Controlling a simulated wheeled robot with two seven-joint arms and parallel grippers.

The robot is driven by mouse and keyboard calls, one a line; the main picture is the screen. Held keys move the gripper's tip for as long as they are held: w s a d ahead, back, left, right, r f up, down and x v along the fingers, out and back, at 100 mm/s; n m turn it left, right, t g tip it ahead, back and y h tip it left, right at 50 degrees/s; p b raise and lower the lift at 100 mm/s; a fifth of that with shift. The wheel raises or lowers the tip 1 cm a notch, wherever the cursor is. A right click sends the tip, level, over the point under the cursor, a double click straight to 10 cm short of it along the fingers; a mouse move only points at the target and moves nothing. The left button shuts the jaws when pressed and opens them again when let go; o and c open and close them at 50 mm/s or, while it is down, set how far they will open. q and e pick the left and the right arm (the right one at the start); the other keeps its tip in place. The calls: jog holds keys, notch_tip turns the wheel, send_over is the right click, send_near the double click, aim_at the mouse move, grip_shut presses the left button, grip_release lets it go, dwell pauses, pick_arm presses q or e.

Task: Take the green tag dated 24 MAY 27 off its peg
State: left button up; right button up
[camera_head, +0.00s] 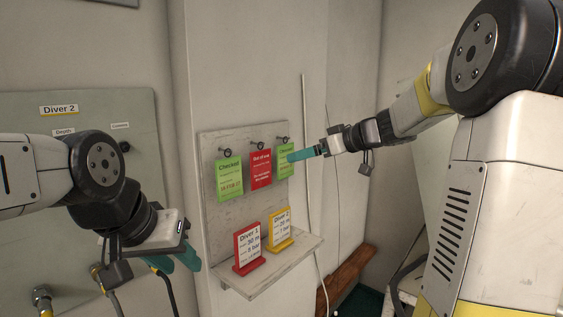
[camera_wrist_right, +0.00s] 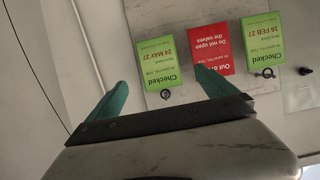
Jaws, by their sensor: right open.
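The green "Checked" tag dated 24 MAY 27 (camera_wrist_right: 158,62) shows upside down in the right wrist view, with its peg (camera_wrist_right: 165,94) beside its top edge. In the head view it is the rightmost tag (camera_head: 285,168), partly covered by my right gripper; its date is not readable there. My right gripper (camera_wrist_right: 163,88) is open and empty, its teal fingers on either side of the tag's peg in the picture. In the head view the right gripper (camera_head: 303,155) points left at the tag; contact cannot be told. My left gripper (camera_head: 175,261) is open and empty, low at the left.
A red tag (camera_head: 260,169) and a green tag dated 16 FEB 27 (camera_head: 229,179) hang to the left on the same board (camera_head: 209,145). Below, a shelf (camera_head: 270,267) holds a red Diver 1 sign (camera_head: 248,248) and a yellow Diver 2 sign (camera_head: 280,230).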

jog(key=x, duration=0.7)
jog(key=shift+w+a, duration=0.2)
jog(key=shift+w, duration=0.15)
jog(key=c, duration=1.4)
jog(key=s+d, duration=1.2)
jog(key=shift+s+d+r, duration=0.25)
jog(key=shift+s+d, duration=0.15)
